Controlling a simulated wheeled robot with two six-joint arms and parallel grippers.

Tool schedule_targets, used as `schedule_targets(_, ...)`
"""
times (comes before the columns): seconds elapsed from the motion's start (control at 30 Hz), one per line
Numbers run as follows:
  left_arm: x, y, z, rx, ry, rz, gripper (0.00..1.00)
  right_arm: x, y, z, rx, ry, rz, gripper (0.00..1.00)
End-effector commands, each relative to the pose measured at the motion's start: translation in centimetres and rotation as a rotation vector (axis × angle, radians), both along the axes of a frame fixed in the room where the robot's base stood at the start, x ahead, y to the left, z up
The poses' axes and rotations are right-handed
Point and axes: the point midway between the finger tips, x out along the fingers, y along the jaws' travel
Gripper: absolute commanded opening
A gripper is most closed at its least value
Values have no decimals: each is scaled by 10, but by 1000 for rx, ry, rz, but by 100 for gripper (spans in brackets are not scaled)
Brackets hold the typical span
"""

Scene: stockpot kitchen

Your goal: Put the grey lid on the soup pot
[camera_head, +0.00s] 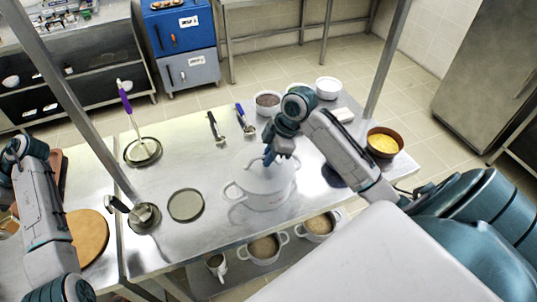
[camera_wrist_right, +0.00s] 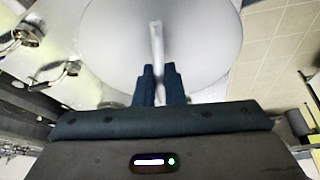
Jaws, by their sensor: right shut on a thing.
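The soup pot (camera_head: 262,199) is pale grey with side handles and stands on the steel table. The grey lid (camera_head: 268,178) is over its top; from this angle I cannot tell whether it rests on the rim or hangs just above. My right gripper (camera_head: 271,158) is above the lid, shut on its handle. In the right wrist view, the lid (camera_wrist_right: 195,55) fills the upper middle, and the right gripper's fingers (camera_wrist_right: 160,85) are at the near end of the bar handle. The lid hides the pot there. My left arm shows at the left edge; its gripper is not visible.
A dark round disc (camera_head: 186,205), a small metal pot (camera_head: 145,216) and a pan with a purple-handled utensil (camera_head: 142,151) are left of the soup pot. Bowls stand behind it; a brown bowl (camera_head: 384,143) is right. More pots (camera_head: 264,249) stand on the lower shelf.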

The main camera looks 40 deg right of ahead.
Motion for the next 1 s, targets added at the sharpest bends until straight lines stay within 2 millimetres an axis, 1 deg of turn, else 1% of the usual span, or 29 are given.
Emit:
schedule_targets(0.1, 0, 0, 4, 0, -1, 0, 0, 0, 0, 0, 0, 1, 0, 0)
schedule_targets(0.57, 0, 0, 4, 0, -1, 0, 0, 0, 0, -1, 0, 0, 0, 0)
schedule_targets(1.0, 0, 0, 4, 0, -1, 0, 0, 0, 0, -9, 0, -1, 0, 0)
